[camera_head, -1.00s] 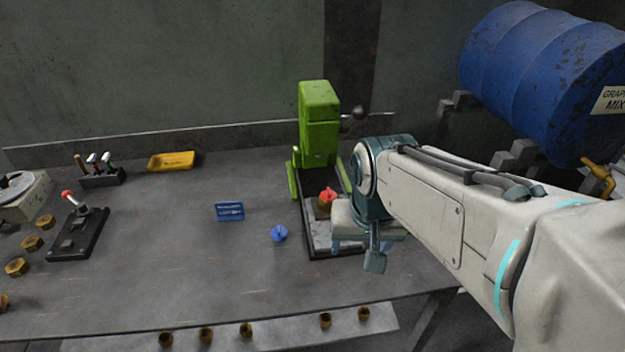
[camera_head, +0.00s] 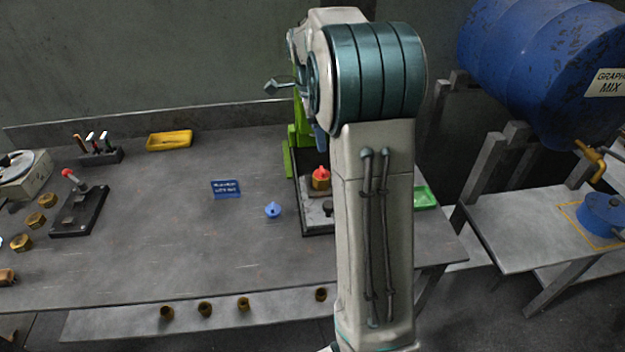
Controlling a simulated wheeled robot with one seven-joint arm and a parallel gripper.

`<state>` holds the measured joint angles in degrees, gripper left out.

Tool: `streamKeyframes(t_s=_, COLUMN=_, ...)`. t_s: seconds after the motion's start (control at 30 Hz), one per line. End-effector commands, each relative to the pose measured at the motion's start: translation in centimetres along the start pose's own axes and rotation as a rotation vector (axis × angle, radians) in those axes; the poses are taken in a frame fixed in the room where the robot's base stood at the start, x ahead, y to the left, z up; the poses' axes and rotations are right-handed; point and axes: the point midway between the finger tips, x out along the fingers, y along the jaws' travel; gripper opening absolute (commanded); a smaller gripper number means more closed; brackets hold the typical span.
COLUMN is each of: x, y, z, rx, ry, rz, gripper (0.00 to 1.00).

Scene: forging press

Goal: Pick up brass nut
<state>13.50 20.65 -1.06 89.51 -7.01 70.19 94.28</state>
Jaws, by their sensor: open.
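Several brass nuts lie in view. At the table's left are a brass nut (camera_head: 48,200), a second (camera_head: 35,221), a third (camera_head: 21,242) and one near the left picture edge. Several more brass pieces, such as this one (camera_head: 205,310), stand on the shelf below the table's front edge. A brass piece with a red top (camera_head: 321,180) sits on the base of the green press. My gripper (camera_head: 282,87) shows only in part, high up at the press, left of my raised wrist. It is open and apart from the loose nuts; my arm hides much of the press.
A lever box (camera_head: 78,212) stands beside the nuts. A yellow tray (camera_head: 170,140), a tool rack (camera_head: 100,156), a blue sign (camera_head: 226,188) and a small blue piece (camera_head: 273,210) are on the table (camera_head: 150,240). A green tray (camera_head: 424,196) lies right of my arm. The table's middle is clear.

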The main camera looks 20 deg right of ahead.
Motion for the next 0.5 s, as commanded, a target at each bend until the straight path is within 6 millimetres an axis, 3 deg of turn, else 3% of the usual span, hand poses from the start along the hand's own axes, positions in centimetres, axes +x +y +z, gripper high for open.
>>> streamKeyframes(t_s=0.3, x=5.9, y=0.1, z=0.2, rx=-0.002, ry=-0.001, rz=0.005, gripper=0.66)
streamKeyframes(t_s=0.5, x=8.0, y=0.0, z=0.3, rx=-0.005, ry=-0.001, rz=0.001, gripper=0.66)
